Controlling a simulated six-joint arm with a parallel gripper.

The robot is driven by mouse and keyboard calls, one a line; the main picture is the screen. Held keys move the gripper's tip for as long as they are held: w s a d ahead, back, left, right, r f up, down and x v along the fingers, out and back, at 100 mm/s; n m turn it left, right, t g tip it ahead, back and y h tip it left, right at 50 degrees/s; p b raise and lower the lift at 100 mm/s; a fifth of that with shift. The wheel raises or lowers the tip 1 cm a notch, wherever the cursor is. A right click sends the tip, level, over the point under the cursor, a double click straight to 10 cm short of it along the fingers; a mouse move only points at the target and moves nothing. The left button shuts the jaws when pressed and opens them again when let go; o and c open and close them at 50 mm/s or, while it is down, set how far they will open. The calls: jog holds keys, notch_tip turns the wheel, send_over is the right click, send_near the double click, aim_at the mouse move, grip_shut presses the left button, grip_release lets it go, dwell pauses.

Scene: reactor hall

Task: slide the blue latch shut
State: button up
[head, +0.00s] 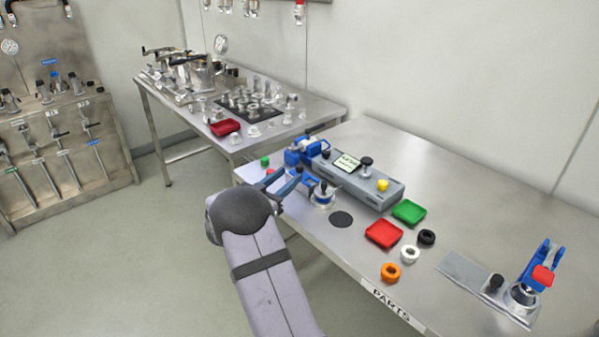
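My gripper (287,178) reaches over the left end of the steel table, with its two dark fingers spread apart and nothing seen between them. A low blue part (310,181), which may be the blue latch, lies just beyond and to the right of the fingertips. The fingers partly cover it, so I cannot tell its position or whether they touch it. A round silver and blue fitting with a black knob (323,188) stands beside it. A larger blue clamp-like part (301,151) stands behind the fingers.
A grey box (365,185) with a yellow knob stands right of the gripper. Green (409,212) and red (384,234) trays, several rings and a blue-red clamp (540,269) lie farther right. A crowded second table (318,112) stands behind left.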

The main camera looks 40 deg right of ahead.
aim_at(297, 168)
jog(key=shift+w+d+r, duration=0.1)
jog(key=shift+d, duration=0.45)
jog(key=shift+p+x, duration=0.9)
jog(key=shift+x, duration=2.2)
jog(key=shift+c, duration=0.5)
